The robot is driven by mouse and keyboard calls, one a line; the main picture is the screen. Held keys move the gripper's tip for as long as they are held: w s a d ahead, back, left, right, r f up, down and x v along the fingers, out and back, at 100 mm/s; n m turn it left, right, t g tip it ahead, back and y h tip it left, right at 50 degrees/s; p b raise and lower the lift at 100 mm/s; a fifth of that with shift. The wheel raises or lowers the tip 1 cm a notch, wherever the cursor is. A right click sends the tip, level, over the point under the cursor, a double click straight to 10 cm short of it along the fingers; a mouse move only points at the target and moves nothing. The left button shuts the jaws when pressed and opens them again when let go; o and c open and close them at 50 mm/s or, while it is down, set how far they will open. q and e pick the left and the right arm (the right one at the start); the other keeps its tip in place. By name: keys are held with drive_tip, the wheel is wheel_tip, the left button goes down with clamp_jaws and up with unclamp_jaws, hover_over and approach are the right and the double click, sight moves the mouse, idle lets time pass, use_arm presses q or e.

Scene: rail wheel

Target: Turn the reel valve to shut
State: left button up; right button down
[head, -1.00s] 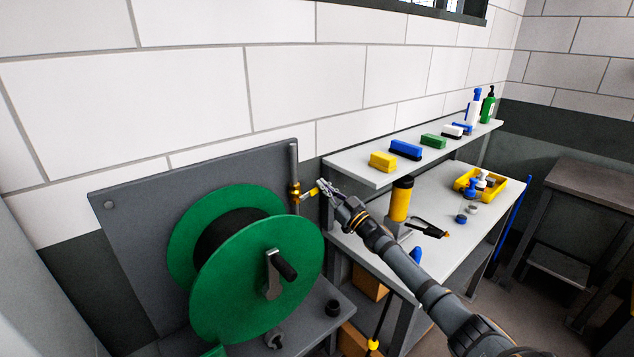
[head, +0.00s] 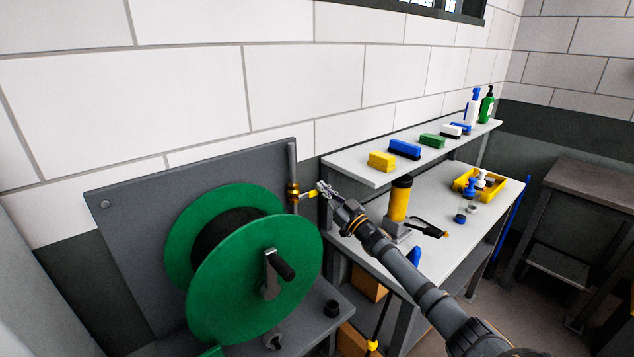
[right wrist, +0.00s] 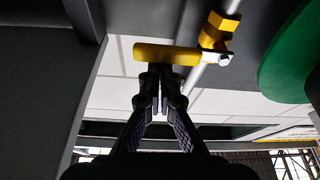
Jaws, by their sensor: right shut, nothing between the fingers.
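The reel valve (head: 293,192) is a small brass body on a thin grey upright pipe, right of the green reel. Its yellow lever (head: 308,194) sticks out to the right, across the pipe. In the right wrist view the brass body (right wrist: 214,35) is at the upper right and the lever (right wrist: 165,53) lies sideways just beyond my fingertips. My right gripper (head: 322,188) is at the lever's outer part. Its fingers (right wrist: 160,80) are shut with nothing between them, and the tips are at or touching the lever; exact contact is unclear. My left gripper is not in view.
The green hose reel (head: 250,275) with its crank stands left of the valve, before a grey back panel (head: 130,230). A shelf (head: 350,172) with several coloured blocks and a workbench (head: 475,222) with a yellow canister (head: 399,203) and a yellow tray stand to the right.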

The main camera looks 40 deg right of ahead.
wheel_tip(320, 180, up, 5)
drive_tip(key=p, duration=0.4)
drive_tip(key=a+f+v, duration=0.1)
drive_tip(key=v, duration=0.9)
drive_tip(key=shift+d, duration=0.4)
drive_tip(key=shift+f, duration=0.15)
